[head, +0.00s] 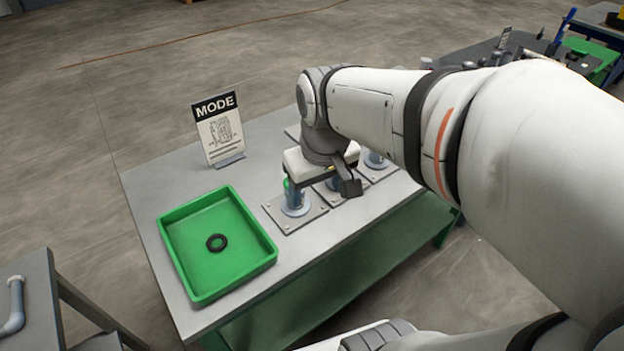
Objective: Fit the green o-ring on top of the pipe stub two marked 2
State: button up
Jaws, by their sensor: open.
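My gripper (320,178) is over the row of pipe stubs on the grey table, and one dark finger shows on its right side. It is open. A small patch of green (287,184), which may be the green o-ring, shows at the top of the left pipe stub (295,203), just under the gripper's left side. The middle pipe stub (333,184) is mostly hidden by the gripper. The right pipe stub (376,161) stands partly behind my arm. Number marks on the stubs cannot be read, so I cannot tell which is two.
A green tray (187,284) lies on the table (150,190) at the left, with a black o-ring (217,242) in it. A MODE sign (218,128) stands at the back. A side table with a grey pipe (14,305) is at lower left.

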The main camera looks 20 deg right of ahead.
jog(key=shift+m+t, duration=0.3)
jog(key=shift+m, duration=0.6)
jog(key=s, duration=0.1)
jog(key=s+f, duration=0.1)
jog(key=s, duration=0.2)
jog(key=shift+s+d+f, duration=0.15)
jog(key=shift+s+f, duration=0.15)
jog(key=shift+f, duration=0.1)
